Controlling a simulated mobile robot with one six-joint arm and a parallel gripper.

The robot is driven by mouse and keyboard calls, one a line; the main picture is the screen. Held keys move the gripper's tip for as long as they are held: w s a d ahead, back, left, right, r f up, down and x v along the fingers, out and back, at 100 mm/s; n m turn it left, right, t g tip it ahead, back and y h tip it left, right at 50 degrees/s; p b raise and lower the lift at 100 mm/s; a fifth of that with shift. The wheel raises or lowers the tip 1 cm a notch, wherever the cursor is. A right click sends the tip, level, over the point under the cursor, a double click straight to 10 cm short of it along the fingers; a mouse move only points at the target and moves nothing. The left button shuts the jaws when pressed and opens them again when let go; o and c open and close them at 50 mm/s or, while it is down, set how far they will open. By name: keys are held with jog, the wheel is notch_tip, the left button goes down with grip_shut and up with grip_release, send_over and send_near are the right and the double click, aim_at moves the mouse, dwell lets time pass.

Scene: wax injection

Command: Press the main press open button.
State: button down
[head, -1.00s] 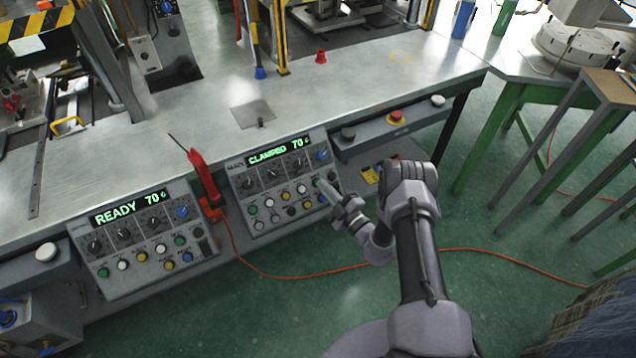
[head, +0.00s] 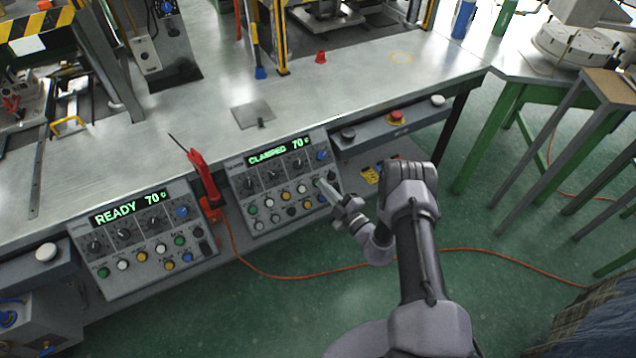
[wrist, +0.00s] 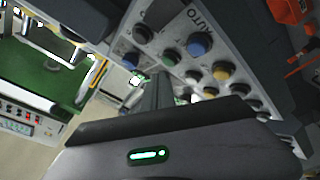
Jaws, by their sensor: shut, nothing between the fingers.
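The right control panel (head: 282,225) has a green display reading CLAMPED 70 and rows of knobs and coloured buttons. A second panel (head: 125,285) at left reads READY 70. The button labels are too small to read, so I cannot tell which button is the main press open one. My gripper (head: 323,187) is shut and empty, its tips at the right end of the right panel's button rows. In the wrist view my fingers (wrist: 158,84) point at the panel among buttons, near a blue one (wrist: 199,44) and a yellow one (wrist: 223,70). Contact cannot be told.
A red handheld tool (head: 203,178) stands between the two panels, with an orange cable (head: 290,277) trailing over the floor. The metal bench (head: 330,100) lies behind. A red mushroom button (head: 396,117) sits on the bench front at right.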

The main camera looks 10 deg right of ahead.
jog(key=shift+w+a+f+b, duration=0.15)
jog(key=shift+w+f+b, duration=0.15)
jog(key=shift+b, duration=0.4)
